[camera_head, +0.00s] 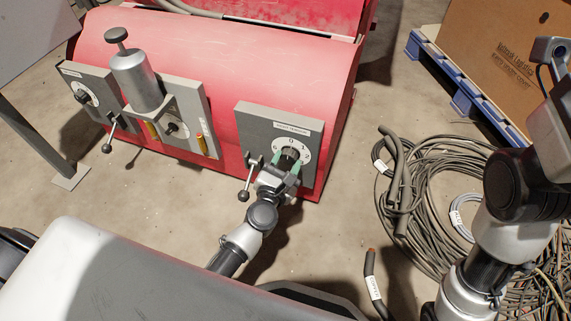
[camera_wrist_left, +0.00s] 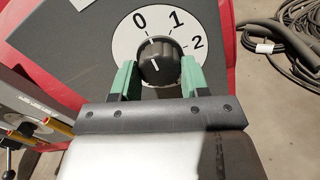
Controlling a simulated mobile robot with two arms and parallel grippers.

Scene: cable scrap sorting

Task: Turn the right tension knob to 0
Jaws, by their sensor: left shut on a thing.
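The right tension knob (camera_wrist_left: 157,64) is black and round, on a white dial marked 0, 1 and 2 (camera_wrist_left: 122,42). Its grey panel (camera_head: 252,127) stands at the right end of the red machine. My left gripper (camera_head: 288,164) is at this knob; in the left wrist view its green fingers stand on both sides of the knob and hold it. A short white line shows on the knob's face, nearly upright in that view; I cannot tell exactly which number it points to. In the head view the gripper partly hides the knob. My right gripper does not show.
A ball-ended lever (camera_head: 244,193) sits left of the gripped knob. Two other dial panels (camera_head: 88,97) (camera_head: 190,98) and a grey cylinder (camera_head: 136,78) are further left. Cable coils (camera_head: 420,185) lie on the floor at right, near a blue pallet (camera_head: 462,100) with a cardboard box (camera_head: 505,55).

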